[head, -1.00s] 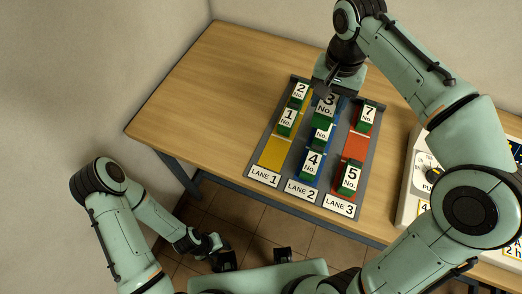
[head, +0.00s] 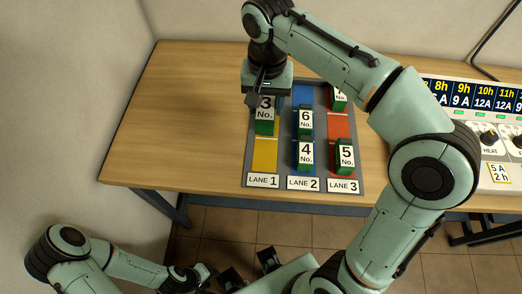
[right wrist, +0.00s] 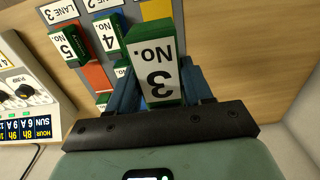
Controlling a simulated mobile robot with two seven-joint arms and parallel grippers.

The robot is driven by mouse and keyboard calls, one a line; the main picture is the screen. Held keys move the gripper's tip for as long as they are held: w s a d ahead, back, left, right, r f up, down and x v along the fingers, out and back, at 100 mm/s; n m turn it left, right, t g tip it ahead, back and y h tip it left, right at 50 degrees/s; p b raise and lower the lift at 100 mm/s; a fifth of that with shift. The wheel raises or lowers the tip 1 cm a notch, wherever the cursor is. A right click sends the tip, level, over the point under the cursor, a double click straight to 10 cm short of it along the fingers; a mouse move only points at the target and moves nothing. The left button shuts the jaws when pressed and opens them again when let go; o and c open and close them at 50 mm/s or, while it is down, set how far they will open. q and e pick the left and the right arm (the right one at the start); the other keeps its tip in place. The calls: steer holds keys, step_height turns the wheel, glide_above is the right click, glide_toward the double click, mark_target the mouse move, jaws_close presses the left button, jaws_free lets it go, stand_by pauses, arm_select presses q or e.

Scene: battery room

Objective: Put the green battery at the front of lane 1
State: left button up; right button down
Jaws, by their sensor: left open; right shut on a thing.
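My right gripper (head: 265,94) is shut on a green battery with a white "No. 3" label (head: 266,112), over lane 1. The battery also shows in the right wrist view (right wrist: 154,72), between the blue fingers. I cannot tell whether it hangs above the lane or touches it. Lane 1 (head: 265,157) is the yellow left lane; its front part, by the "LANE 1" plate (head: 263,181), is bare. The lane's rear is hidden behind the held battery and gripper. My left gripper (head: 250,265) is open and empty, low beside the table's front.
Green batteries No. 6 (head: 306,121) and No. 4 (head: 306,154) stand in blue lane 2. No. 5 (head: 345,158) stands at the front of red lane 3; another (head: 340,97) behind is partly hidden. A charger panel (head: 490,150) is at right. The table's left side (head: 180,120) is clear.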

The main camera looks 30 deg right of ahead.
arm_select(q)
steer(key=shift+s+f+b, duration=0.25)
steer(key=shift+f+b, duration=0.3)
steer(key=shift+f, duration=0.1)
steer(key=shift+s+f+b, duration=0.25)
steer(key=shift+f+b, duration=0.25)
steer(key=shift+f, duration=0.1)
steer(key=shift+s+f+b, duration=0.25)
steer(key=shift+f+b, duration=0.3)
steer(key=shift+f, duration=0.1)
arm_select(e)
steer(key=shift+f, duration=9.3)
steer(key=shift+f, duration=0.1)
steer(key=shift+c, duration=2.3)
jaws_free()
steer(key=shift+s, duration=0.1)
arm_select(q)
steer(key=shift+f, duration=0.1)
steer(key=shift+w+r+p, duration=0.2)
steer(key=shift+r+p, duration=0.3)
steer(key=shift+r, duration=0.1)
steer(key=shift+w+r+p, duration=0.15)
steer(key=shift+r+p, duration=0.35)
steer(key=shift+r, duration=0.05)
arm_select(e)
step_height(320, 180, up, 12)
